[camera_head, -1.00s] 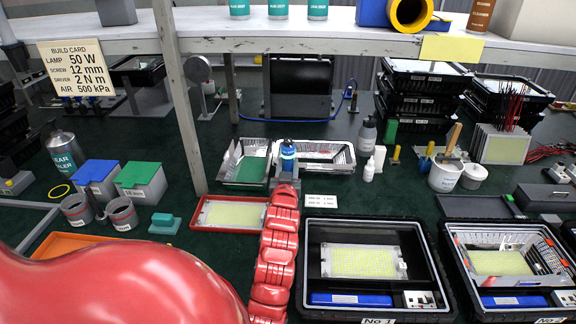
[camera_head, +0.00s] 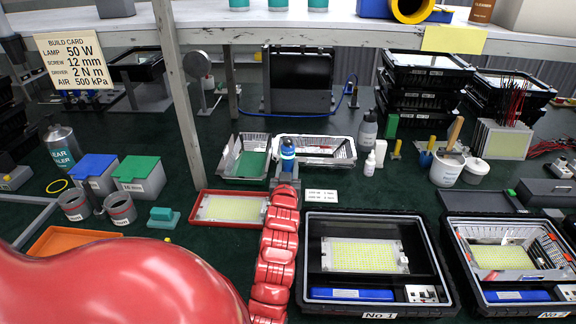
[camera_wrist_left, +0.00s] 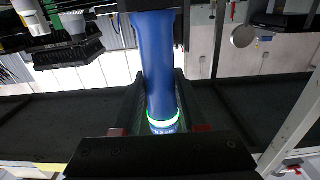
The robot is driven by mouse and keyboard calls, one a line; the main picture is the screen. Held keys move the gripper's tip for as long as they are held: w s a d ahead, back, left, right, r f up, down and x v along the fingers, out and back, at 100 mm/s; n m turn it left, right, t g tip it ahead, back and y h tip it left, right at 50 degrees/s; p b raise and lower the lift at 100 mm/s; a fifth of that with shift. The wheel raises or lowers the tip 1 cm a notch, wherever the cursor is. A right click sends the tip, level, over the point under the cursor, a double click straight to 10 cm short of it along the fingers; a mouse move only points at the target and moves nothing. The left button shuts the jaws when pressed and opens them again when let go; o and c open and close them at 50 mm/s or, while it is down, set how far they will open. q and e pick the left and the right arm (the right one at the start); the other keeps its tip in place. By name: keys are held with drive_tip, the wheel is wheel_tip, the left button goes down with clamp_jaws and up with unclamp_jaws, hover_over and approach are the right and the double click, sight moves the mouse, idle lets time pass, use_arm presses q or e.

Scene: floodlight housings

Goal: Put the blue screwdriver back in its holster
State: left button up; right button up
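The blue screwdriver (camera_head: 287,152) is a thick blue handle, upright at the tip of my left arm in the head view. My left gripper (camera_head: 286,178) has its dark fingers on both sides of it. In the left wrist view the screwdriver (camera_wrist_left: 156,65) runs down the middle between the dark fingers of my left gripper (camera_wrist_left: 162,112), with a glowing green-white ring near its lower end. The fingers appear closed on it. I cannot make out its holster in either view. My right gripper is not in view.
Behind my left gripper stand a metal tray with a green piece (camera_head: 246,160) and a white tray (camera_head: 318,150). An orange-red tray (camera_head: 198,219) lies left of the arm and the black No 1 case (camera_head: 372,222) right. A shelf post (camera_head: 180,100) rises left of the gripper.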

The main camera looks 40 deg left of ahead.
use_arm(q)
drive_tip(key=o, duration=0.5)
drive_tip(key=shift+o, duration=0.2)
drive_tip(key=p+v, duration=0.4)
drive_tip(key=v, duration=1.3)
drive_tip(key=shift+s+p, duration=0.2)
drive_tip(key=shift+p, duration=0.15)
drive_tip(key=shift+d, duration=0.15)
